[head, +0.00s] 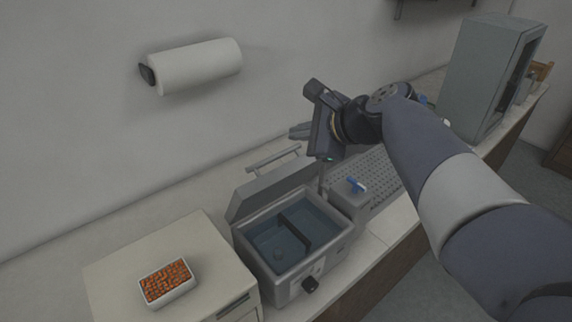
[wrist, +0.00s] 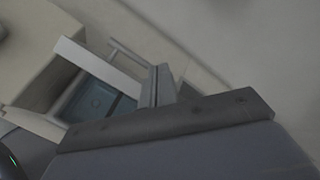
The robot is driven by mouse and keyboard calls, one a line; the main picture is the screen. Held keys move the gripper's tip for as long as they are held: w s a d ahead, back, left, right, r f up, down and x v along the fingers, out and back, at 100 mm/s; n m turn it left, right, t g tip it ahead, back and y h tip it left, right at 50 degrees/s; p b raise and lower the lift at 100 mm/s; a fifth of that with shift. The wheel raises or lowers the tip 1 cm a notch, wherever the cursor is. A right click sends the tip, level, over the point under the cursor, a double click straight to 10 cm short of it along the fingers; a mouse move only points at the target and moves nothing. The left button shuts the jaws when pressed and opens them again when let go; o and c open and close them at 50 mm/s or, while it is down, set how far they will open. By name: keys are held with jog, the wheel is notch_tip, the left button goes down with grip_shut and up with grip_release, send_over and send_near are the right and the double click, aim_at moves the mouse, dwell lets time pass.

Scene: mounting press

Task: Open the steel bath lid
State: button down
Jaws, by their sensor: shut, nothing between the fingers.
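The steel bath (head: 292,277) stands on the bench with its basin exposed and water inside, split by a dark divider. Its steel lid (head: 272,187) is raised along the back edge, tilted up, with a bar handle (head: 273,158) on it. In the wrist view the lid (wrist: 97,67) and its handle (wrist: 131,57) show beside the blue water. My gripper (head: 298,131) is shut and empty, above and to the right of the lid, apart from the handle. Its fingers (wrist: 160,84) also show shut in the wrist view.
A beige box unit (head: 125,258) with a white tray of orange pieces (head: 167,283) stands left of the bath. A small container with a blue tap (head: 352,198), a perforated rack (head: 384,183) and a grey cabinet (head: 484,80) stand right. A paper roll (head: 200,66) hangs on the wall.

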aim_at(281, 153)
jog(key=w+f+n, duration=0.1)
jog(key=f+n, duration=0.1)
jog(key=w+a+f+n+h+b, duration=0.1)
jog(key=f+n, duration=0.1)
jog(key=w+f+n+g+h+b, duration=0.1)
jog(key=f+n, duration=0.2)
jog(key=shift+a+f, duration=0.1)
jog(key=shift+a, duration=0.15)
dwell(0.3)
jog(key=shift+w+a+r+p, duration=0.25)
jog(key=shift+w+p, duration=0.05)
jog(key=w+a+p, duration=0.3)
jog(key=w+a, duration=0.1)
jog(key=w, duration=0.2)
jog(key=shift+w+a+r, duration=0.2)
jog(key=shift+w+a, duration=0.05)
jog(key=shift+w, duration=0.15)
dwell(0.9)
